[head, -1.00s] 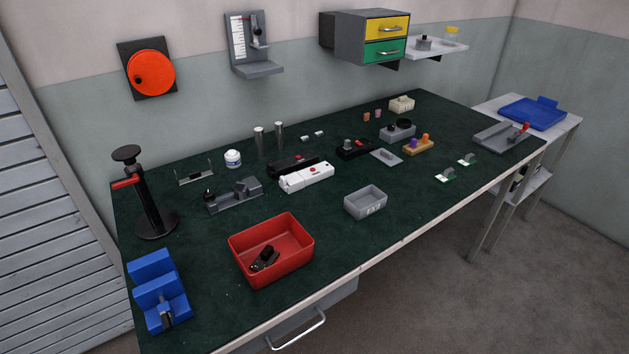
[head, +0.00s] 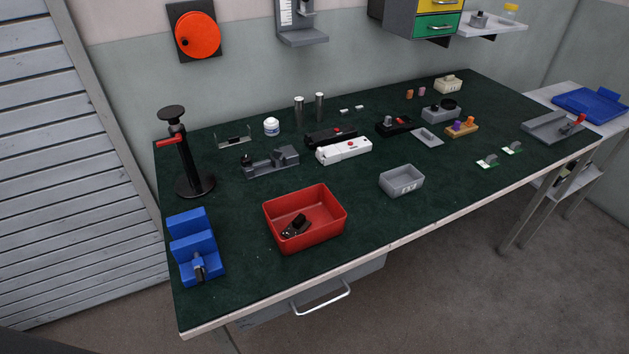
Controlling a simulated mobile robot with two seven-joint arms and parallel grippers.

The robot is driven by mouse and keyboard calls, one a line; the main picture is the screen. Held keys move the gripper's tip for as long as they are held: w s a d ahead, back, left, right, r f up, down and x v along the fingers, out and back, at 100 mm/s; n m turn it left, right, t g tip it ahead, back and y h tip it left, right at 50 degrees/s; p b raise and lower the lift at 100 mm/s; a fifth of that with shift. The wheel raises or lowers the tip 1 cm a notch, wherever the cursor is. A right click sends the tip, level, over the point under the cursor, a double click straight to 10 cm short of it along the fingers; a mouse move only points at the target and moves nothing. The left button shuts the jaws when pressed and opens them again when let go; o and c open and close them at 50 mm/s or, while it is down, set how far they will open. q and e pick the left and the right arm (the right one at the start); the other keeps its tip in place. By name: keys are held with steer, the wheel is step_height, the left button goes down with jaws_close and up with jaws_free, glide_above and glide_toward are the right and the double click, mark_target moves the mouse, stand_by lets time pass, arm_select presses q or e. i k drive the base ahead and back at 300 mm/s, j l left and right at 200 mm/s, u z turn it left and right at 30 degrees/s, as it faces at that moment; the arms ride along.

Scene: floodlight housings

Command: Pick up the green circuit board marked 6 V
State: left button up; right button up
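Two small green circuit boards lie near the right part of the dark green table (head: 330,270) in the head view. One green board (head: 487,161) is nearer to the front edge. The other green board (head: 513,148) lies just behind it to the right. Each carries a grey block on top. Any marking is too small to read, so I cannot tell which is marked 6 V. Neither of my grippers shows in this view.
A grey bin (head: 401,180), a red bin (head: 304,218) with dark parts and a blue stepped block (head: 195,247) stand toward the front. A grey fixture with a red lever (head: 558,127) is at the right end. Bare table surrounds the boards' front side.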

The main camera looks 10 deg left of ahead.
mark_target(489, 162)
steer(key=k+l, duration=0.1)
steer(key=l, duration=0.3)
steer(key=l+u, duration=0.1)
steer(key=l, duration=0.25)
steer(key=k+l, duration=0.15)
steer(key=l, duration=0.2)
steer(key=i+l+z, duration=0.15)
steer(key=i, duration=0.3)
steer(key=i+l+z, duration=0.15)
steer(key=i, duration=0.3)
steer(key=i+l+z, duration=0.15)
steer(key=i, duration=0.35)
steer(key=l, duration=0.1)
